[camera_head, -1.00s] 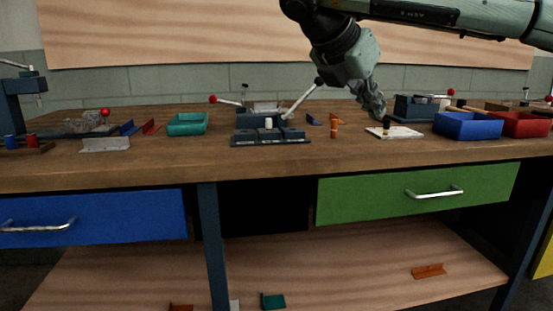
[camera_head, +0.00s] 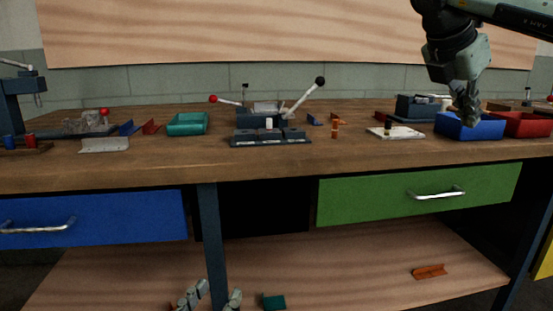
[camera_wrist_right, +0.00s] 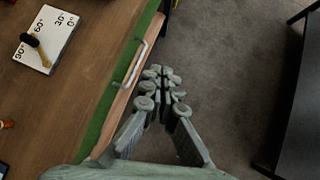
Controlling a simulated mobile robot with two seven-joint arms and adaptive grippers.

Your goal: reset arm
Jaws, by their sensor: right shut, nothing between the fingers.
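My right gripper (camera_head: 467,118) is shut and empty. In the head view it hangs from the upper right, fingers down, covering part of the blue bin (camera_head: 488,128). In the right wrist view my right gripper (camera_wrist_right: 161,78) has its fingertips together over the floor, just off the bench's front edge beside a drawer handle (camera_wrist_right: 138,64). My left gripper (camera_head: 216,293) shows at the bottom edge of the head view, its two fingers apart with nothing visible between them; the rest of it is out of frame.
The wooden workbench (camera_head: 160,168) holds a lever fixture (camera_head: 270,136), a teal bin (camera_head: 187,124), a red bin (camera_head: 526,124) and an angle-marked white plate (camera_head: 396,132). The green drawer (camera_head: 370,197) is in front. The lower shelf (camera_head: 360,275) carries small brackets.

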